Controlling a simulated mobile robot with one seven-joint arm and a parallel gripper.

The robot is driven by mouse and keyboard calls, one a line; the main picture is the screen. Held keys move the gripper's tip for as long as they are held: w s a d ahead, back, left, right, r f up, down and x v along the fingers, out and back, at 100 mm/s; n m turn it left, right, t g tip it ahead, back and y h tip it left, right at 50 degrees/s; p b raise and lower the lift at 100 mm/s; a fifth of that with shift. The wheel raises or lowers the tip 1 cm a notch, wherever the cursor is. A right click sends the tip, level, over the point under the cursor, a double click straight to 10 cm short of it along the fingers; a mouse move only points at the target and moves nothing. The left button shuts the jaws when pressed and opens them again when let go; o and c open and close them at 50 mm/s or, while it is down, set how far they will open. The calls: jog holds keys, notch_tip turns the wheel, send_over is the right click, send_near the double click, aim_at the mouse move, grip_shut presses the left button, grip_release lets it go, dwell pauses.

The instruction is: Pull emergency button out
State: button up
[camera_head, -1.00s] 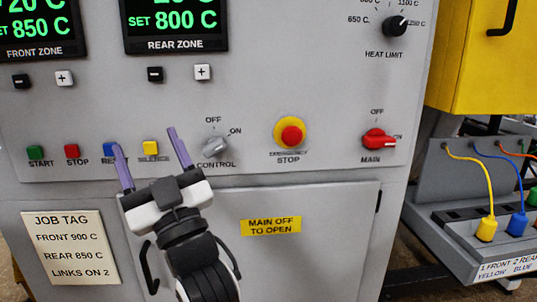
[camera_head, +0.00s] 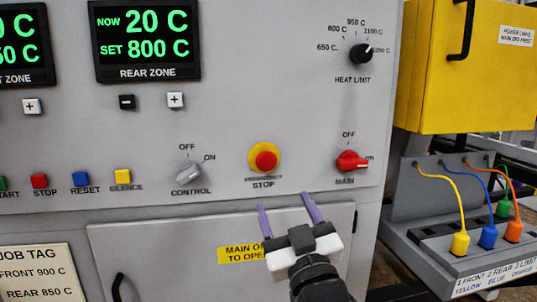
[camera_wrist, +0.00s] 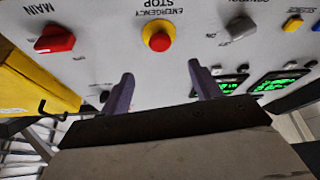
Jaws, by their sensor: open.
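The emergency button (camera_head: 265,159) is a red knob on a yellow round base, mounted on the grey panel above the word STOP. It also shows in the wrist view (camera_wrist: 159,40), upside down, beyond and between the fingertips. My gripper (camera_head: 286,214) is open with two purple fingers apart and nothing between them. In the head view it is below and a little right of the button, in front of the lower door. In the wrist view my gripper (camera_wrist: 161,82) points toward the panel, clear of the button.
The red MAIN switch (camera_head: 351,161) is right of the button; the grey CONTROL knob (camera_head: 188,173) is left. A yellow label (camera_head: 240,253) is partly hidden by my gripper. A yellow cabinet (camera_head: 450,70) and a plug box with coloured cables (camera_head: 433,240) stand at the right.

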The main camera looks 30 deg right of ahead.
aim_at(267, 164)
jog(key=p+x, duration=0.4)
jog(key=x, duration=0.8)
